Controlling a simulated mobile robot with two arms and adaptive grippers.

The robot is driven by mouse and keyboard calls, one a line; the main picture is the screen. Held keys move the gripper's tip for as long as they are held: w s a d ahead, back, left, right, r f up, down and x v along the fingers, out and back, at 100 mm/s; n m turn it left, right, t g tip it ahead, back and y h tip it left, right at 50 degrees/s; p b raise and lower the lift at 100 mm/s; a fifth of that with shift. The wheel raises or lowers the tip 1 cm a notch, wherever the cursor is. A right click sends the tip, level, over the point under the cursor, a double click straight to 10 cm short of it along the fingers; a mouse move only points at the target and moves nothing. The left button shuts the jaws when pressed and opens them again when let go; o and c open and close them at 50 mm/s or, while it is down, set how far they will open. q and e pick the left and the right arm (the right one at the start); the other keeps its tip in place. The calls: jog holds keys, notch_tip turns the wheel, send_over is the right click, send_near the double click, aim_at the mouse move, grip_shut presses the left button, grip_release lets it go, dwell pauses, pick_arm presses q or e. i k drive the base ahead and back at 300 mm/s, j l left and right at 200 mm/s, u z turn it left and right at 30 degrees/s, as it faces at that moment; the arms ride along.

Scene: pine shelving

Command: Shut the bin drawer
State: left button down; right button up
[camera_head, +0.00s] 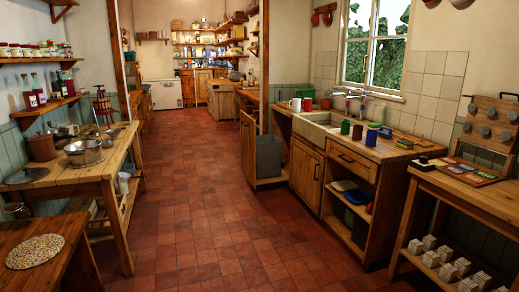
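The bin drawer (248,150) is a wooden pull-out under the sink counter, in the middle of the head view. It stands open, its tall wooden front out over the tiled floor to the left of the cabinets. A grey bin (268,156) sits in it, behind the front panel. The drawer's inner rails and the front's outer face are mostly hidden. Neither of my grippers shows in this view.
Red floor tiles (190,220) lie clear in front of the drawer. A cabinet (306,172) with a sink (318,124) is to its right. A wooden worktable (100,170) with pots lines the left. A wooden post (264,65) rises behind the drawer.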

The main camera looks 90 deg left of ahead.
aim_at(261, 155)
jog(key=u, duration=2.95)
jog(key=i, duration=4.1)
